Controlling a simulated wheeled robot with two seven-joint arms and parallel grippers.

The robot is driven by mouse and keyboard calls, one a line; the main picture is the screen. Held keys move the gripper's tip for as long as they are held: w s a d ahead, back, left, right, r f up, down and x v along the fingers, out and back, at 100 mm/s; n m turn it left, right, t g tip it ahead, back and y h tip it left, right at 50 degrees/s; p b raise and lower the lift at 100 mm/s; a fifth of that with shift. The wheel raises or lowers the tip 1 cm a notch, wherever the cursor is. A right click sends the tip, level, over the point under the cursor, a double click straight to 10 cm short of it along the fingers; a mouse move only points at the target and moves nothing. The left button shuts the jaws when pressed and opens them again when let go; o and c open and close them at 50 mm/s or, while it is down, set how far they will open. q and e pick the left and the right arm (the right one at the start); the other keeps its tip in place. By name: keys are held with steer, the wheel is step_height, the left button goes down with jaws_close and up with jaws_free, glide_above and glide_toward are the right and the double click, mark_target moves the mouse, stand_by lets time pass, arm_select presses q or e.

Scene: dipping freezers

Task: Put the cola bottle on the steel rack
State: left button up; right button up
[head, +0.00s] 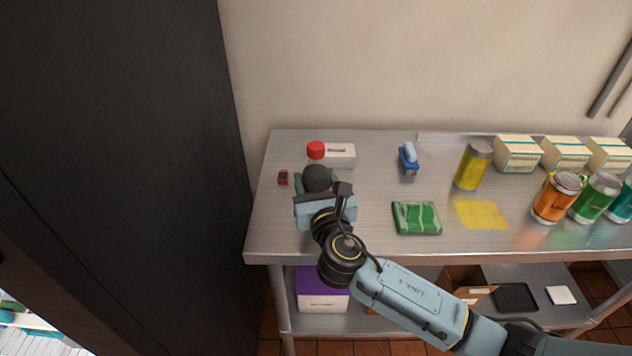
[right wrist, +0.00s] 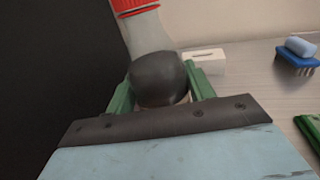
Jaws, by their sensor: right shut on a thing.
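The cola bottle has a red cap (head: 316,150), a pale neck and a dark rounded lower part (head: 316,177). In the right wrist view the bottle (right wrist: 158,78) stands between green fingers, neck up and slightly tilted. My right gripper (head: 317,184) is shut on it, over the left end of a steel table with a lower shelf, which looks like the steel rack (head: 385,145). The bottle's base is hidden by the gripper, so I cannot tell whether it touches the top. My left gripper is not in view.
A white box (head: 341,156) lies behind the bottle, and a small red item (head: 283,177) left of it. A dark tall panel (head: 120,150) is at left.

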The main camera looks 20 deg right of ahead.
steer(key=o, duration=0.7)
steer(key=shift+f, duration=0.15)
steer(key=o, duration=0.5)
steer(key=shift+r, duration=0.3)
steer(key=s, duration=1.2)
steer(key=shift+a+p, duration=0.35)
steer(key=shift+f, duration=0.1)
